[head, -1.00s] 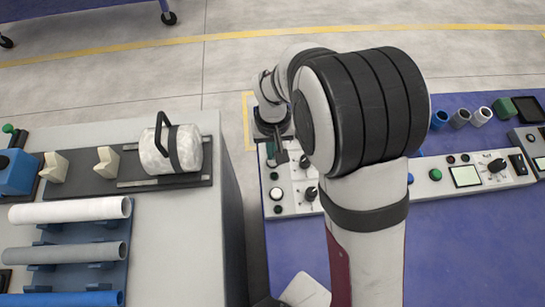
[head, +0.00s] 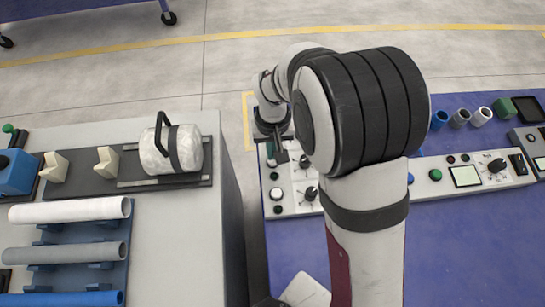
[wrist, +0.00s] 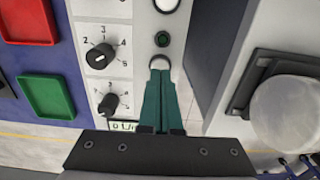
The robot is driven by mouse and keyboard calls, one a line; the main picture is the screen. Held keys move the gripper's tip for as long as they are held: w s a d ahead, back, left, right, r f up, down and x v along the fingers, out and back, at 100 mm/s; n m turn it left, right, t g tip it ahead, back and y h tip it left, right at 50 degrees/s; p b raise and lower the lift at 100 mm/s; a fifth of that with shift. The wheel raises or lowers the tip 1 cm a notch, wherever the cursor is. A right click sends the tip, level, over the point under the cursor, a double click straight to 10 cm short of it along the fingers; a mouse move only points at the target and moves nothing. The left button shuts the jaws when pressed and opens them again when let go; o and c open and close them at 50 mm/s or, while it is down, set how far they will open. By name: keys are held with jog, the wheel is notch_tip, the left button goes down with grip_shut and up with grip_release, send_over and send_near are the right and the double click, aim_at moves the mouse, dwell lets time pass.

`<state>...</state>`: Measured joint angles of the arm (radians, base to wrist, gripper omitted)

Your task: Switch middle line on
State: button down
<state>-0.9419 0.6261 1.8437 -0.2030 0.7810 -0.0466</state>
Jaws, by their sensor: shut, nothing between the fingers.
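A white control panel (head: 292,196) with dials and round buttons stands on the blue table. In the wrist view, it has two black numbered dials, an upper dial (wrist: 100,56) and a lower dial (wrist: 108,104). Beside them are a white round button (wrist: 160,62), a small green lamp (wrist: 162,40) and another white button (wrist: 166,4). My gripper (wrist: 161,72) is shut and empty, its green fingertips over the lower edge of the nearer white button; contact cannot be told. In the head view my gripper (head: 279,150) is above the panel's far end, partly hidden by my arm.
A second panel (head: 452,178) stands to the right. A red tray (wrist: 28,20) and a green tray (wrist: 47,94) lie beside the dials. The grey bench (head: 180,255) at left bears pipes and a clamped white cylinder (head: 171,150), across a gap from the panel.

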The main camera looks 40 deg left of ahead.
jog(key=shift+f, duration=1.05)
dwell(0.4)
jog(key=shift+r, duration=3.5)
jog(key=shift+d, duration=0.1)
jog(key=w+d+r+m, duration=0.1)
jog(key=d+r+m, duration=0.6)
jog(key=d, duration=0.8)
jog(key=s+d+r+m+y, duration=0.1)
jog(key=s+d+r+m, duration=0.3)
jog(key=s+d+m, duration=0.3)
jog(key=s+d, duration=0.4)
jog(key=d, duration=0.2)
jog(key=shift+s+d+m+y, duration=0.3)
jog(key=shift+y, duration=0.1)
